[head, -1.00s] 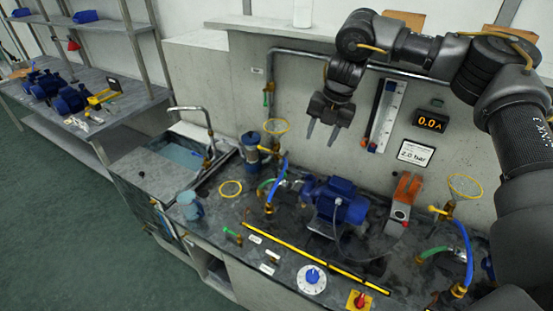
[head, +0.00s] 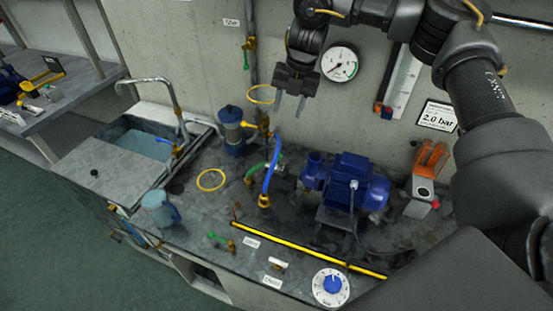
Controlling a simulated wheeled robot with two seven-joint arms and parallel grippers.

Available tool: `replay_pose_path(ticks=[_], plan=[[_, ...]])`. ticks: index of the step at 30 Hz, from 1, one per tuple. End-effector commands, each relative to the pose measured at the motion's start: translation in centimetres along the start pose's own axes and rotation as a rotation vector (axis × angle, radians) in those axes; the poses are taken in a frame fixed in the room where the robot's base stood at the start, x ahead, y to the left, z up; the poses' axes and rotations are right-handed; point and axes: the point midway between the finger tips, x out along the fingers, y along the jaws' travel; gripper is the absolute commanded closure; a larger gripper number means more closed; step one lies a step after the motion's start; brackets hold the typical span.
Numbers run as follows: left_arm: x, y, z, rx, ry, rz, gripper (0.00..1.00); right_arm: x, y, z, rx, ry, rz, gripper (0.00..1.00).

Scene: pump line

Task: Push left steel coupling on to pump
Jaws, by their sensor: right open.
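The blue pump (head: 348,182) stands on the dark worktop. A greyish steel coupling (head: 284,178) shows at its left side, close to the blue and green hoses. It is small and partly hidden by the hoses, so I cannot tell whether it touches the pump. My right gripper (head: 289,106) points down, open and empty, above and behind the hoses, in front of the wall. It is clear of the coupling and the pump. My left gripper is not in view.
A blue hose (head: 271,174) arches beside the coupling. A filter with a blue body (head: 232,130), a jug (head: 160,209) and a sink (head: 145,144) are to the left. An orange-handled device (head: 425,180) stands right of the pump. A yellow-black strip (head: 305,250) runs along the front.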

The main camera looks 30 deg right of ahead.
Motion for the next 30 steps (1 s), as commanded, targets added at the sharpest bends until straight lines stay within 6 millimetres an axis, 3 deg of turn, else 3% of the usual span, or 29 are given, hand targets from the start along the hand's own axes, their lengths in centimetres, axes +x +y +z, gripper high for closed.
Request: replay_pose_path(ticks=[1,6,9,21,30], plan=[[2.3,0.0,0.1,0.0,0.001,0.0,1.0,2.2,-0.5,0.0,0.001,0.0,0.0,0.55],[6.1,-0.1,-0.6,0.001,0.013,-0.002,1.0,5.9,-1.4,0.0,0.004,-0.001,0.0,0.55],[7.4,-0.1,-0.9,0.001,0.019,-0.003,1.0,7.1,-1.7,0.1,0.005,-0.001,0.0,0.55],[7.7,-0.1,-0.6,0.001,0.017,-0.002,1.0,8.1,-1.9,0.1,0.005,0.0,-0.002,0.55],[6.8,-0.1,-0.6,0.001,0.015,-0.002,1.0,13.0,-1.9,0.0,0.005,0.002,-0.004,0.55]])
